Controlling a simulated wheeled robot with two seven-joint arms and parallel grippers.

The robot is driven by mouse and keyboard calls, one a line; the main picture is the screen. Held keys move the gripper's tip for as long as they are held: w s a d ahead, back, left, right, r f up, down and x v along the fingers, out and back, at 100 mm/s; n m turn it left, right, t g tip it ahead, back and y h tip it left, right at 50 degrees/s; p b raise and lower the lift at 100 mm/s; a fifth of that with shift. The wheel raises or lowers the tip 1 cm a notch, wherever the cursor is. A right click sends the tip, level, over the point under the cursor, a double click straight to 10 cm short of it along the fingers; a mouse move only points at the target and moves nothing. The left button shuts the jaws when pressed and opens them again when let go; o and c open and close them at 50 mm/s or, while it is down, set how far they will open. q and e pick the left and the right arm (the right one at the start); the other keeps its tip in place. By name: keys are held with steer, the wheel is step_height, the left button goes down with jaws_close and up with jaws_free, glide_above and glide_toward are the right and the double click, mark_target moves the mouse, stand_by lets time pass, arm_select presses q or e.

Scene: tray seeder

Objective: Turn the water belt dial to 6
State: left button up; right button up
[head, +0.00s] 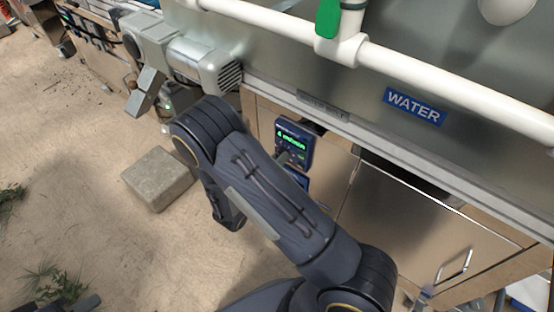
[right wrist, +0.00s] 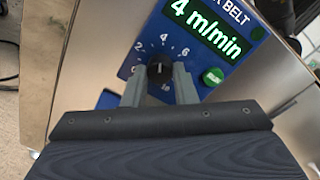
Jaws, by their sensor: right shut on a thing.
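The water belt control box (right wrist: 194,25) is blue, with a green display (right wrist: 206,28) reading "4 m/min" in the right wrist view. Its black dial (right wrist: 159,71) sits below left of the display, inside a printed scale; 2, 4 and 6 are readable. The dial's light pointer mark appears to face up toward the 4. My right gripper (right wrist: 160,84) is shut on the dial, one grey finger on each side. In the head view the box (head: 293,143) is on the machine's front below the rail; the dial is hidden there behind my gripper. My left gripper is not in view.
A green button (right wrist: 212,76) is right of the dial, close to the right finger. In the head view a white pipe (head: 420,72) with a green valve handle (head: 328,18) runs above a blue WATER sign (head: 414,106). A grey block (head: 158,178) lies on the floor.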

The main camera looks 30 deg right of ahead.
steer(key=shift+c, duration=0.5)
steer(key=shift+m, duration=0.4)
steer(key=shift+f+m+h+b, duration=0.15)
steer(key=shift+m+b, duration=0.6)
steer(key=shift+m, duration=1.75)
steer(key=shift+f+m+h+b, duration=0.15)
steer(key=shift+m+b, duration=0.55)
steer(key=shift+m, duration=1.8)
steer(key=shift+r, duration=0.1)
steer(key=o, duration=1)
steer(key=shift+w, duration=0.1)
steer(key=shift+a+r, duration=0.1)
steer(key=shift+a, duration=0.05)
